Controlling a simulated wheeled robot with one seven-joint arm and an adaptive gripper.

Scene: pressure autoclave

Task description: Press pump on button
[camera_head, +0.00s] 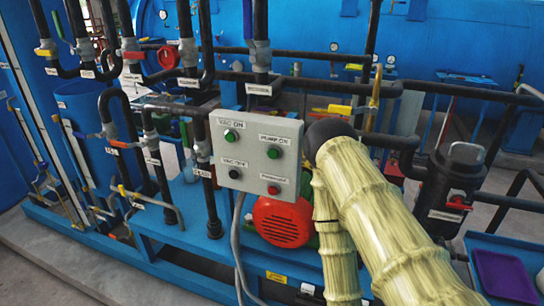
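The grey control box (254,168) stands upright in the middle of the view, its front face turned toward me. The green pump on button (274,153) is at its upper right, under a label reading PUMP ON, and is uncovered. A green VAC ON button (230,135) is at the upper left, a black VAC OFF button (234,174) at the lower left, and a red button (273,189) at the lower right. My pale yellow arm crosses the right side, with its dark bend beside the box's right edge. My gripper does not show.
Dark pipes (205,160) with valves stand left of the box. A red motor (283,220) sits below it, and grey cables hang from it. A black canister (452,185) and a purple tray (505,277) are at the right. A blue tank (300,40) fills the back.

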